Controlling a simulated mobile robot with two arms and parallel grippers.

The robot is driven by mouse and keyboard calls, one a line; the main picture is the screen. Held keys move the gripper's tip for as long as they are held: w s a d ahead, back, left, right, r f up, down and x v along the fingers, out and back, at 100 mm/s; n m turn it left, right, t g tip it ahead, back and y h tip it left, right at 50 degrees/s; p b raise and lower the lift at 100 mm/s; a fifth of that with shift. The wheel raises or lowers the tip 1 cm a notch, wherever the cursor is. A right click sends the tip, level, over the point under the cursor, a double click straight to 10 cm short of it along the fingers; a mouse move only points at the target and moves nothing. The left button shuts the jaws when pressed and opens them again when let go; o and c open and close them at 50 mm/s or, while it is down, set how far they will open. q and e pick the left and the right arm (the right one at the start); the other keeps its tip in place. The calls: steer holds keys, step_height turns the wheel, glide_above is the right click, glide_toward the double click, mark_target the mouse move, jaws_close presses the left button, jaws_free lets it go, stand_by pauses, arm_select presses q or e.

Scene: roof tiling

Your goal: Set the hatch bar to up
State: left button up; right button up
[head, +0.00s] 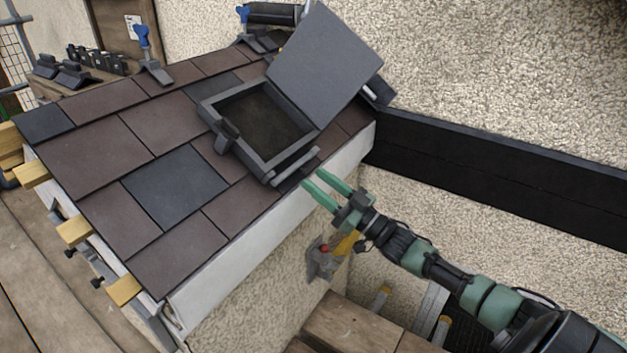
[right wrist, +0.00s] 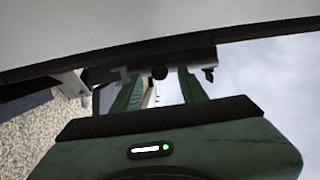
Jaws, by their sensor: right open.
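The roof hatch (head: 256,122) is a grey frame set in the tiles, with a dark opening. Its flat grey lid (head: 325,62) stands open, tilted up toward the wall. A grey bar (head: 297,163) lies along the frame's lower right side; I take it for the hatch bar, but its setting is hard to tell. My right gripper (head: 313,179) is open, its green fingertips close to this bar. In the right wrist view the fingers (right wrist: 160,92) stand apart near a dark bar-like edge (right wrist: 160,62); contact is unclear. My left gripper is out of view.
Brown and dark tiles cover the sloping roof, edged by a white fascia (head: 230,248). Rough walls rise behind, with a black band (head: 480,165) at right. Blue-handled tools (head: 143,38) and dark ridge pieces (head: 70,73) are at the back left. Wooden boards (head: 350,325) lie below.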

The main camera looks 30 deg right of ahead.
steer(key=shift+x, duration=0.85)
jaws_close()
stand_by(0.8)
